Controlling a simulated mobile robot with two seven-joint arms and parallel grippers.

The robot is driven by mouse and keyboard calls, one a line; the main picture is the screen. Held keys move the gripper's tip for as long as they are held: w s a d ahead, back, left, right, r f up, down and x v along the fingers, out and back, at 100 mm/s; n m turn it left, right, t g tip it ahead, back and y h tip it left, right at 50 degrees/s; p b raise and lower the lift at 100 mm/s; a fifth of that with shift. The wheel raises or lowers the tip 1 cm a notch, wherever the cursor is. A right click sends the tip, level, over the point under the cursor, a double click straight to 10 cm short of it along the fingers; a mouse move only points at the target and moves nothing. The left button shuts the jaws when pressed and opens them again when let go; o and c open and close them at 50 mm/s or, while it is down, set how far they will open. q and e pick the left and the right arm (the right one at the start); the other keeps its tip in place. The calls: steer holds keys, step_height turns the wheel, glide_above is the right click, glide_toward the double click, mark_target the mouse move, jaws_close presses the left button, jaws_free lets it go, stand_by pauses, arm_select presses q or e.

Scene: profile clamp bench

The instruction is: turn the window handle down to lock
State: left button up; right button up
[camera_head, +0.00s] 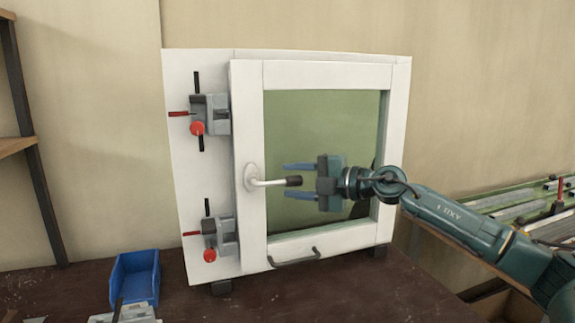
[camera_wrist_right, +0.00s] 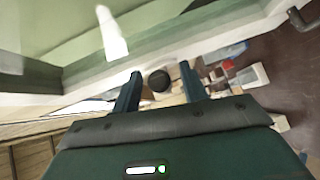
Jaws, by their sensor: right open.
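The window handle (camera_head: 268,183) is a white lever on a round plate at the left side of the white window frame. It sticks out to the right, about level, and ends in a dark grip (camera_head: 293,181). My right gripper (camera_head: 286,180) is open, pointing left, with one blue finger above the grip and one below it. In the right wrist view, the dark round end of the grip (camera_wrist_right: 159,80) shows between the two open fingers (camera_wrist_right: 161,71). I cannot tell whether either finger touches it. My left gripper is not in view.
Two clamps with red knobs, upper (camera_head: 210,114) and lower (camera_head: 220,237), sit left of the sash. A dark pull bar (camera_head: 295,259) is on the bottom rail. A blue bin (camera_head: 135,277) stands on the brown bench (camera_head: 320,298). Metal profiles (camera_head: 510,200) lie at the right.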

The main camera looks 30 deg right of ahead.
steer(key=shift+x, duration=1.15)
steer(key=shift+c, duration=0.5)
jaws_close()
